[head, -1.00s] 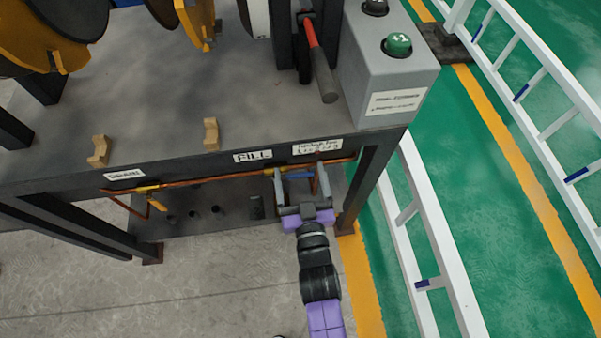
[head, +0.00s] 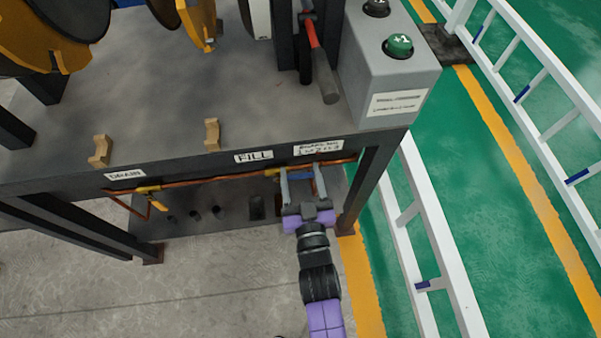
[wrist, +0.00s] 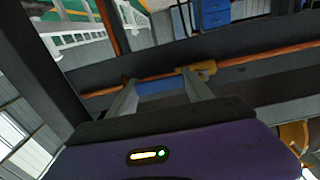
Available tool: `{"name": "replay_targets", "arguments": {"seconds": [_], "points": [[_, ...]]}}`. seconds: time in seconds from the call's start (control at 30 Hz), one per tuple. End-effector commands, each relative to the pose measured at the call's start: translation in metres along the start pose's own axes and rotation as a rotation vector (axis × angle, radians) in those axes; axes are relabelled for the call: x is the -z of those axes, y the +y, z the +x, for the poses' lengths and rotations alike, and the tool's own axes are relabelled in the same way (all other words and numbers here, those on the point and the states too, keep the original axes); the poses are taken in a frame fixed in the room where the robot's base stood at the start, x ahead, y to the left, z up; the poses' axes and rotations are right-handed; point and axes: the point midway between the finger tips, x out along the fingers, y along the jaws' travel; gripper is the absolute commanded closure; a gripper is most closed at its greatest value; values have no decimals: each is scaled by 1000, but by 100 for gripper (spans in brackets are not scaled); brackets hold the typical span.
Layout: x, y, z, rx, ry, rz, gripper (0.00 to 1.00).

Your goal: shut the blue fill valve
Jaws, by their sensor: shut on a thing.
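The blue fill valve handle (head: 299,174) lies along the copper pipe under the bench edge, right of the FILL label (head: 254,156). The handle also shows in the wrist view (wrist: 158,87), beside the yellow valve body (wrist: 200,70). My gripper (head: 301,169) reaches up to the pipe from the front. Its two grey fingers are shut on the blue handle, one at each end of it. In the wrist view my gripper (wrist: 157,86) spans the handle from left to right. The fingers partly hide the handle's ends.
A yellow drain valve (head: 148,190) sits farther left on the pipe under the DRAIN label (head: 125,175). A dark bench leg (head: 362,190) stands close to the right of my gripper. A white ladder-like rail (head: 430,235) runs farther right.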

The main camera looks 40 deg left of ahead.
Motion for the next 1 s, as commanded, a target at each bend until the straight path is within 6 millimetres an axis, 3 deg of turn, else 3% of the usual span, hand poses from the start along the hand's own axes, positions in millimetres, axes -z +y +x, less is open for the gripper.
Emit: {"name": "replay_targets", "arguments": {"seconds": [0.37,1.0], "points": [[-12,0,0,-1,-1,209,100],[-42,-14,0,-1,1,816,100]]}}
